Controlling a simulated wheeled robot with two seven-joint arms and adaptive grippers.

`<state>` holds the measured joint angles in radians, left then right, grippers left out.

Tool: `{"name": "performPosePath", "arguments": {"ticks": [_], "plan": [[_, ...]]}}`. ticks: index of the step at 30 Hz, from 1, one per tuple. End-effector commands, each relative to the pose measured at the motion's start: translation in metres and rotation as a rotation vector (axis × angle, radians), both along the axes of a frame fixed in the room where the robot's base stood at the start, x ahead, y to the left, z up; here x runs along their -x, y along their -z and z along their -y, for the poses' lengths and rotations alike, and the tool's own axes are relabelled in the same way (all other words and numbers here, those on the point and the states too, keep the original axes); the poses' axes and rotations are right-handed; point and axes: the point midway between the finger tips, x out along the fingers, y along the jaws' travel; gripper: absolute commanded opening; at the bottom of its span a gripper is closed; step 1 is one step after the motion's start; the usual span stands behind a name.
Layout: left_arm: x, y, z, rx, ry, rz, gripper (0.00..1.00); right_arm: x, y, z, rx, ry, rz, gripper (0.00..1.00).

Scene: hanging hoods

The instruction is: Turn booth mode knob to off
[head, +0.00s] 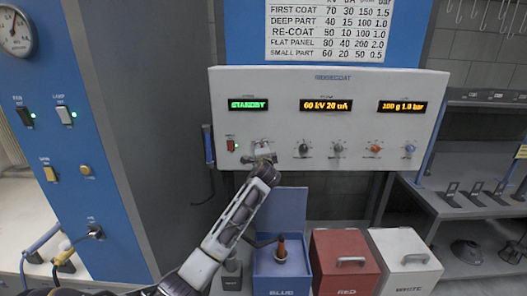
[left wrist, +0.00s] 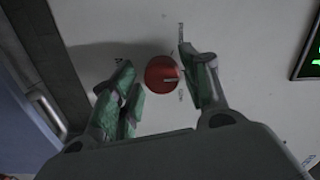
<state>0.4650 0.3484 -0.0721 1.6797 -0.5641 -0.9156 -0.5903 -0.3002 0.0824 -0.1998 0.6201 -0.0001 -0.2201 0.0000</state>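The white control panel (head: 330,85) carries a row of knobs under three lit displays. The left display (head: 248,104) reads STANDBY in green. My left gripper (head: 262,155) is up against the panel below and right of that display, hiding the knob there. The right finger is close to the knob; contact is unclear. My right gripper is not in view.
More knobs, including a dark one (head: 304,149), continue right. Below stand blue (head: 282,284), red (head: 345,270) and white (head: 405,265) boxes. A blue switch panel (head: 70,130) stands at left.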

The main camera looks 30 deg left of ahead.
Motion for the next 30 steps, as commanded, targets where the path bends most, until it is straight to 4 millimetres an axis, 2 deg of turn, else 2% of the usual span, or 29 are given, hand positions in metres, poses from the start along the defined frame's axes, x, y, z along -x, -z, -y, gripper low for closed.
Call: {"name": "performPosePath", "arguments": {"ticks": [17,30], "plan": [[0.004,-0.002,0.003,-0.002,0.002,0.003,0.56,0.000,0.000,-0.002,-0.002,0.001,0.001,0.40],[0.034,-0.004,0.024,-0.001,0.003,0.002,0.56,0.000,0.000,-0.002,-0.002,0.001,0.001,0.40]]}}
